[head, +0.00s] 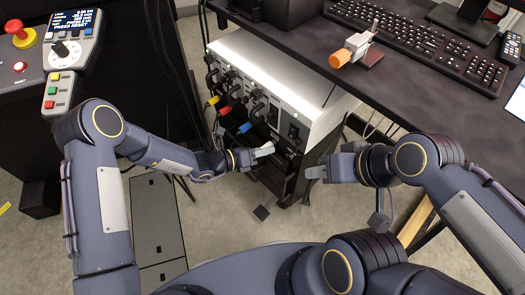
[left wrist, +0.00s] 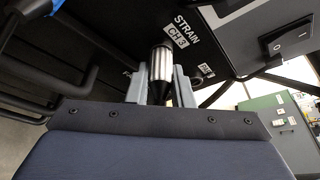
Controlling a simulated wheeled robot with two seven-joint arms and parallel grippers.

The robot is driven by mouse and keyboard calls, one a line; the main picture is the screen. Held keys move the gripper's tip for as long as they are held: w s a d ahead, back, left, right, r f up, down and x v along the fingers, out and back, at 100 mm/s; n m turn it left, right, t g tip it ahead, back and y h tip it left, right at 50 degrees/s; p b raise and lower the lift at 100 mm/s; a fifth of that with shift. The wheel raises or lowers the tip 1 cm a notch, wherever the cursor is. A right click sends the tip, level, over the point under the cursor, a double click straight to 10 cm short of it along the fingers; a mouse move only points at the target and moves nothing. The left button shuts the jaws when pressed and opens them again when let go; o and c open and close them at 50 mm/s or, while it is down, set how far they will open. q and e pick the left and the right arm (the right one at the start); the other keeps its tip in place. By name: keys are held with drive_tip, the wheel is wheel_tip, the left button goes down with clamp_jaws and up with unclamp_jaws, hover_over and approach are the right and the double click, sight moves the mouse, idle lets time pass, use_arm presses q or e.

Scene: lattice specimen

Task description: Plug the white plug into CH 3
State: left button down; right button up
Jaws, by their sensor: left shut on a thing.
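My left gripper (head: 262,152) is in front of the lower front of the white instrument box (head: 300,75). In the left wrist view its two grey fingers (left wrist: 160,90) are shut on the white plug (left wrist: 161,62), a ribbed whitish cylinder with a black tail end. The plug points up toward the black panel. The label STRAIN CH 3 (left wrist: 180,36) is just beyond the plug's tip. The CH 3 socket itself is hidden behind the plug, so I cannot tell whether they touch. My right gripper (head: 316,172) hangs in free space to the right; its finger opening is unclear.
Black plugs and cables with yellow (head: 213,100), red (head: 225,110) and blue (head: 244,127) parts crowd the panel's left. A power switch (left wrist: 277,46) is on its right.

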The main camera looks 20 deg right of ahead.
use_arm(q)
drive_tip(key=shift+d, duration=0.1)
idle(0.3)
drive_tip(key=c, duration=0.7)
unclamp_jaws()
drive_tip(key=p+v, duration=0.2)
drive_tip(key=v, duration=0.3)
idle(0.3)
drive_tip(key=p+v, duration=0.2)
drive_tip(key=v, duration=0.6)
